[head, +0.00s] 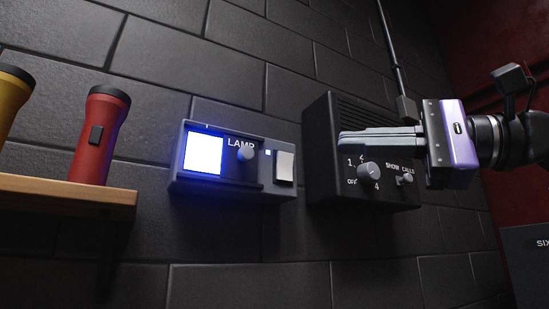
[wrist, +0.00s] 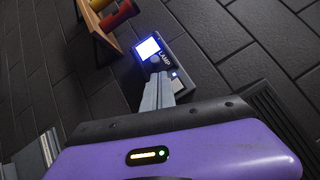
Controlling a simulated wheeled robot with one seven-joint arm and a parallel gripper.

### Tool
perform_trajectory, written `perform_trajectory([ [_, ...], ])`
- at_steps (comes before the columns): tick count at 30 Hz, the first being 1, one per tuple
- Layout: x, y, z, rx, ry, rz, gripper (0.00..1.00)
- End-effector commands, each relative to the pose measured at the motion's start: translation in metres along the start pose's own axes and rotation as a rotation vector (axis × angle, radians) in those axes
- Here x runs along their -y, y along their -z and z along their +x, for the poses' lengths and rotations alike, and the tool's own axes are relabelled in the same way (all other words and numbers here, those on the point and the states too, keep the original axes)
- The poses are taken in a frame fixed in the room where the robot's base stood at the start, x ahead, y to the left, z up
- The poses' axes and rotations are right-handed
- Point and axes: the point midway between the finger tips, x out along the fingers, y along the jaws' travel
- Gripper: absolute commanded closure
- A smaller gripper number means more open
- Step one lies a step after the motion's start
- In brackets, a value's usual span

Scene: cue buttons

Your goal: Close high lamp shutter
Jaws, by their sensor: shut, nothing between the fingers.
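The lamp unit (head: 232,186) is a grey box on the dark brick wall, marked LAMP. Its left window (head: 203,155) glows bright blue-white and is uncovered. A round grey knob (head: 246,152) sits on the dark panel right of the window, and a pale switch plate (head: 284,167) is at the right end. My gripper (head: 343,144) is shut and empty, right of the lamp unit and apart from it in the head view. In the wrist view the shut fingers (wrist: 154,103) point at the lamp unit (wrist: 176,50), near its knob and lower edge; the gap is hard to judge.
A black box (head: 322,130) with a dial (head: 369,172) and a small "show calls" switch (head: 405,178) is behind my gripper. A wooden shelf (head: 60,190) at left holds a red flashlight (head: 98,140) and a yellow one (head: 10,95). The wall below the lamp unit is clear.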

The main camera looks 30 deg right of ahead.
Motion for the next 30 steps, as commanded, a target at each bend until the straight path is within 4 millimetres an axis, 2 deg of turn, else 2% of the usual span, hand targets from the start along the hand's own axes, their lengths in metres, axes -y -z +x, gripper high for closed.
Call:
perform_trajectory([
  [1, 0.0, 0.016, -0.002, -0.038, -0.002, -0.053, 1.0],
  [3, 0.001, 0.026, -0.003, -0.073, -0.01, -0.131, 1.0],
  [11, -0.002, 0.03, 0.004, -0.088, -0.031, -0.231, 1.0],
  [17, -0.001, 0.031, 0.034, -0.086, -0.033, -0.23, 1.0],
  [27, -0.003, 0.037, 0.099, -0.085, -0.031, -0.227, 1.0],
  [30, -0.006, 0.026, 0.11, -0.084, -0.032, -0.231, 1.0],
])
